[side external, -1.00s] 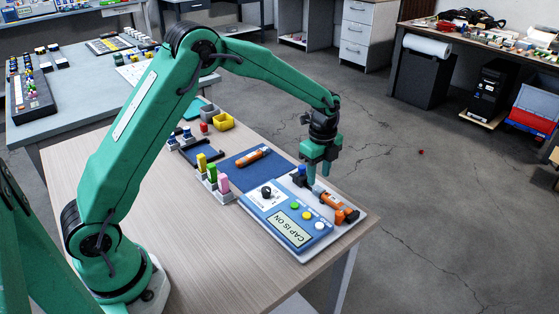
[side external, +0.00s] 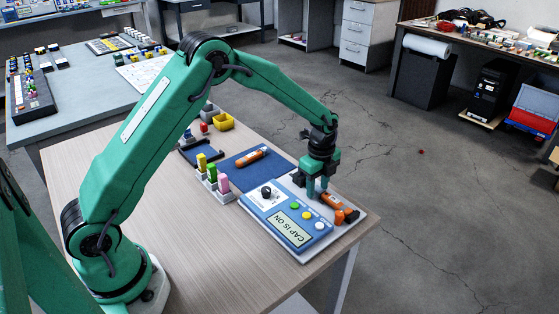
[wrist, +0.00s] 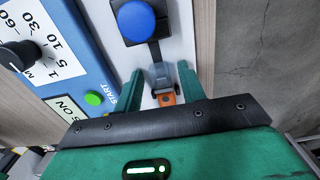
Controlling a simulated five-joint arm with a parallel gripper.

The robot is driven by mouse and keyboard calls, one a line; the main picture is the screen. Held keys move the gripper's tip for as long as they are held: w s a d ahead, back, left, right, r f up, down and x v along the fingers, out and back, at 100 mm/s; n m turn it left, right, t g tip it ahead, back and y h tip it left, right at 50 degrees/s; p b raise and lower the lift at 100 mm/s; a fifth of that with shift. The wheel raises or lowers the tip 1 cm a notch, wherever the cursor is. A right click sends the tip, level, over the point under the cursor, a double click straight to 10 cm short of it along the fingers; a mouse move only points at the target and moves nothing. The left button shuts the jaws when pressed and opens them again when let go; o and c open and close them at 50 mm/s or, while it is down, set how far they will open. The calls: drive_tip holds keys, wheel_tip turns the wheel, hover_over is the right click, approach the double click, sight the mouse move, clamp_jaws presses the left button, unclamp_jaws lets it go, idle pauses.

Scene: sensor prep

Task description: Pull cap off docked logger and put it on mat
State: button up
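The orange docked logger (side external: 334,202) lies at the right end of a white tray beside the blue control panel (side external: 288,215), whose display reads CAP IS ON. In the wrist view a grey cap-like end (wrist: 161,74) sits above the logger's orange body (wrist: 166,100). My gripper (side external: 317,194) is down at this end; in the wrist view its two fingers (wrist: 159,72) stand either side of the grey end with gaps showing. The gripper is open. The blue mat (side external: 279,160) lies behind the panel, with another orange logger (side external: 251,157) on it.
A blue round knob (wrist: 135,20) on a dark block stands just beyond the grey end. Holders with yellow, green and pink items (side external: 212,174) stand left of the panel. A yellow bin (side external: 223,122) is behind. The table's left front is clear.

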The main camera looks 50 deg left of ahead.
drive_tip(key=shift+c, duration=0.2)
drive_tip(key=c, duration=0.7)
drive_tip(key=shift+o, duration=0.2)
drive_tip(key=shift+a, duration=1.2)
idle(0.9)
drive_tip(key=shift+r, duration=0.3)
drive_tip(key=shift+r, duration=2.5)
